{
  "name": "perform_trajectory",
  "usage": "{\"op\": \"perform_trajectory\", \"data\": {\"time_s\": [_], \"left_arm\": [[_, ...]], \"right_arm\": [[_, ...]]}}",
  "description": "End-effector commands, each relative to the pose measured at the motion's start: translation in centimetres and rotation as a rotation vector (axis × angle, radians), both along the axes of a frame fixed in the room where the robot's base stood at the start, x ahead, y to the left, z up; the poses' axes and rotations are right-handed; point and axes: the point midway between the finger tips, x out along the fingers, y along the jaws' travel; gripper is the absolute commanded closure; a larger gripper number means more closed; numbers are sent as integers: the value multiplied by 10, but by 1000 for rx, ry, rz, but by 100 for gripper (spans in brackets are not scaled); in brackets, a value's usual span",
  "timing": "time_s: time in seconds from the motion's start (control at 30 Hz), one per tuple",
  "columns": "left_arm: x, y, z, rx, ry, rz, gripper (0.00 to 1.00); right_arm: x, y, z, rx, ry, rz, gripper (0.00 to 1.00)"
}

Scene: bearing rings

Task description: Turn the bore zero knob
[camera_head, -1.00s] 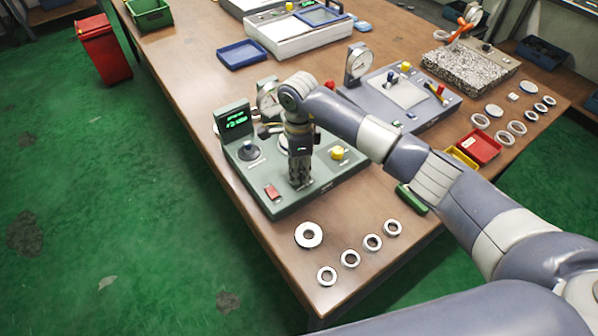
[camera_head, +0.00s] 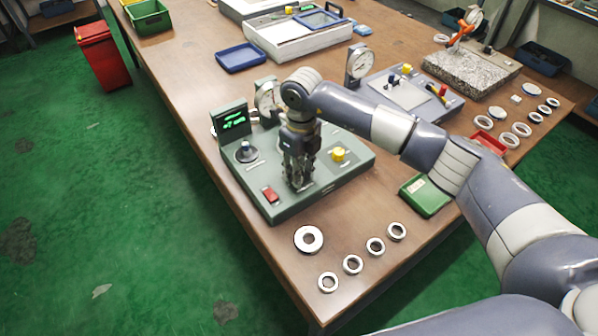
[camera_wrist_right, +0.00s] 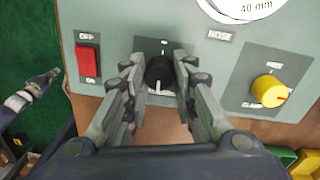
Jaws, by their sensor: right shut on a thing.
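The green-grey bore gauge (camera_head: 320,180) stands on the near part of the bench, with a green-lit display (camera_head: 234,121) and a round dial (camera_head: 267,98). My right gripper (camera_head: 298,184) points down over its front panel. In the right wrist view, the right gripper (camera_wrist_right: 160,80) has one finger on each side of a black knob (camera_wrist_right: 159,72) with a pale pointer mark and is shut on it. The label above the knob is partly hidden. A dark and pale arm end, apparently my left one, shows at the left (camera_wrist_right: 38,92); its jaw state is unclear.
A red switch (camera_wrist_right: 88,61) lies left of the black knob and a yellow knob (camera_wrist_right: 269,90) right of it. Several rings, including a larger one (camera_head: 309,239), lie in front of the gauge. A green bin (camera_head: 426,195) stands to the right.

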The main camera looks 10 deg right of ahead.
Motion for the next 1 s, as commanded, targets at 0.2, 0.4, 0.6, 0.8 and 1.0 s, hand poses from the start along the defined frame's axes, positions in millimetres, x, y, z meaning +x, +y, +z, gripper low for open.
{"op": "perform_trajectory", "data": {"time_s": [0.2, 0.4, 0.6, 0.8, 1.0], "left_arm": [[0, 0, -4, 0, 0, 0, 100], [0, 0, -5, 0, 0, 0, 100], [0, 0, -5, 0, 0, 0, 100], [0, 0, -5, 0, 0, 0, 100], [0, 0, -5, 0, 0, 0, 100]], "right_arm": [[1, 0, 0, 0, -3, -120, 98], [1, 0, 0, 0, -2, -178, 98], [0, 0, 1, 0, -3, -199, 98], [1, 0, 1, 0, -3, -199, 98], [1, 0, 1, 0, -3, -199, 61]]}}
